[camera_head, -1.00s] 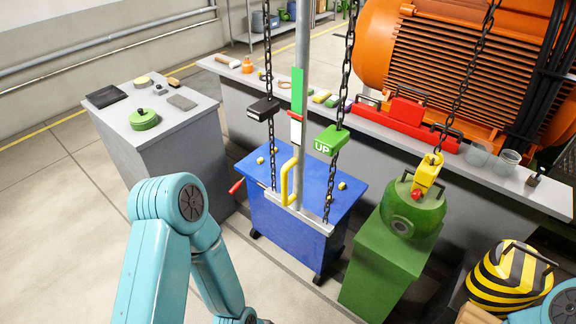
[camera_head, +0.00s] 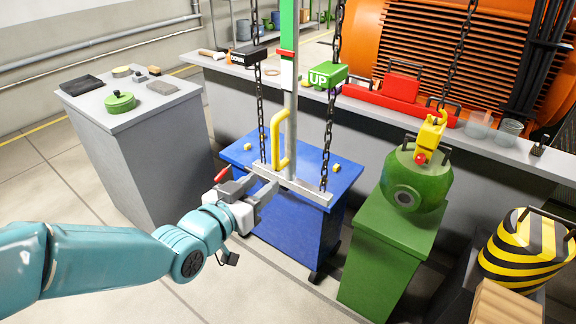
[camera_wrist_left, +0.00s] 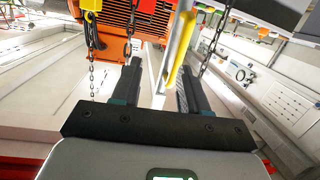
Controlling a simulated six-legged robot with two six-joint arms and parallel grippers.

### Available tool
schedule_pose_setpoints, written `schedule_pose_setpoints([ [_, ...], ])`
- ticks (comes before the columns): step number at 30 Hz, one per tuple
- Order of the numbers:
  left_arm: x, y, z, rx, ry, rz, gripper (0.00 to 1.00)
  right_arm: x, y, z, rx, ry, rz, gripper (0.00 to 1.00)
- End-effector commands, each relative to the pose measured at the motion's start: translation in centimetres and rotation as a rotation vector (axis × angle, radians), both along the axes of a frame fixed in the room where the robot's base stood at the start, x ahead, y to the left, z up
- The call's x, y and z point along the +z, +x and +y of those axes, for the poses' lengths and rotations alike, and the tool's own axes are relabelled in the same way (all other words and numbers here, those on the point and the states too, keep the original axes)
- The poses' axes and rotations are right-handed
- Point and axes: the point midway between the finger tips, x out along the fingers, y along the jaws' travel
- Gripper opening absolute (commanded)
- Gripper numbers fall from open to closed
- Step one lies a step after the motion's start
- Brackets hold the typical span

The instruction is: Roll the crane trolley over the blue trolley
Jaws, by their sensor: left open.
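The blue trolley (camera_head: 345,176) stands in the middle, with small yellow knobs on top. A grey post (camera_head: 291,120) with a yellow handle (camera_head: 278,138) and a grey crossbar (camera_head: 310,192) hangs over it; chains run upward beside it. The crane trolley above is out of view. My left gripper (camera_head: 264,184) is open close to the crossbar, below the yellow handle. In the left wrist view, the open fingers (camera_wrist_left: 158,72) point at the post and the yellow handle (camera_wrist_left: 180,50); I cannot tell if they touch. My right gripper is not in view.
A green pedestal (camera_head: 385,245) holds a green round housing (camera_head: 415,180) under a yellow hook (camera_head: 431,132). A black-and-yellow striped weight (camera_head: 525,250) is at right. A grey cabinet (camera_head: 140,150) stands left, and a long grey bench (camera_head: 365,130) runs behind.

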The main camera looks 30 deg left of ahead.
Motion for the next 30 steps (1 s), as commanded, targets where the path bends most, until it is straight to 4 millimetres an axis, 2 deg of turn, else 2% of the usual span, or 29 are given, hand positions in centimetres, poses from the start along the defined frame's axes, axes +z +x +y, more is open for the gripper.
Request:
schedule_pose_setpoints([
  [1,-0.2,-0.8,1.0,0.029,0.02,-0.046,0.44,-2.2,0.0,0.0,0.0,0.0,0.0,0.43],
  [3,0.7,-1.8,1.9,0.061,0.039,-0.095,0.44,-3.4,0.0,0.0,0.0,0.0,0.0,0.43],
  [7,1.6,-3.1,3.1,0.102,0.062,-0.149,0.44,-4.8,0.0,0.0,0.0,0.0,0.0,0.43],
  [11,1.5,-3.2,3.5,0.114,0.065,-0.153,0.44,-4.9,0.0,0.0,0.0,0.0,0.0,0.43],
  [17,2.1,-1.6,3.7,0.111,0.061,-0.147,0.44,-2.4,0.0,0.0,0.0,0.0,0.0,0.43],
  [28,2.3,2.1,4.0,0.109,0.06,-0.144,0.44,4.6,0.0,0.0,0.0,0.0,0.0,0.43],
  [30,1.7,3.7,4.2,0.109,0.062,-0.15,0.44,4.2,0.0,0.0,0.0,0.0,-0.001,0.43],
])
